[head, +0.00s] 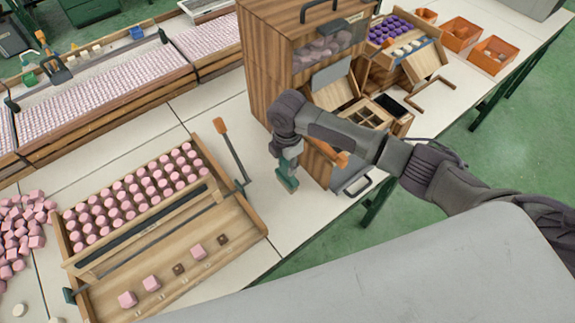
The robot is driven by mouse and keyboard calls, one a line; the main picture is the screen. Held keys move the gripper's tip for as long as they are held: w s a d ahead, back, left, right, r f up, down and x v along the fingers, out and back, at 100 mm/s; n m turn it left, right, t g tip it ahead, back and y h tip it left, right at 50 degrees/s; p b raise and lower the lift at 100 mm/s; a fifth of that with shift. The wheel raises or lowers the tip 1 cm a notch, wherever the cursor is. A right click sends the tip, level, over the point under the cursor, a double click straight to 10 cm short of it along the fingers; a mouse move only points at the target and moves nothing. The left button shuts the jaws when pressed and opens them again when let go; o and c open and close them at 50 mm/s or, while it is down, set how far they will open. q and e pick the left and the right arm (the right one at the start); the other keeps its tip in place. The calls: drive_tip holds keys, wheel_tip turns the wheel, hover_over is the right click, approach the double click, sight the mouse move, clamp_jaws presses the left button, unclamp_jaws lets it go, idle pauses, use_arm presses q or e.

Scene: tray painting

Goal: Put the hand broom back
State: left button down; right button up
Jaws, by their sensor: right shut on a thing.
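My right gripper (287,152) reaches in from the right and points down in front of the wooden cabinet. It is shut on a small teal-green piece with a paler lower edge, which looks like the hand broom (286,174). The broom hangs roughly upright over the white bench, beside the cabinet's lower left corner. I cannot tell whether its lower edge touches the bench. The fingers and the upper part of the broom are partly hidden by the wrist. My left gripper is out of view.
A wooden tray (259,222) with rows of pink blocks lies to the left, with an orange-handled lever (229,145) beside it. The wooden cabinet (265,72) stands behind the gripper. Orange bins (461,33) sit at the far right.

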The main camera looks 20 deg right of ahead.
drive_tip(key=shift+f, duration=1)
drive_tip(key=shift+f, duration=0.1)
drive_tip(key=o, duration=1)
wheel_tip(320, 180, up, 12)
drive_tip(key=shift+r+b, duration=0.15)
drive_tip(key=shift+b, duration=0.55)
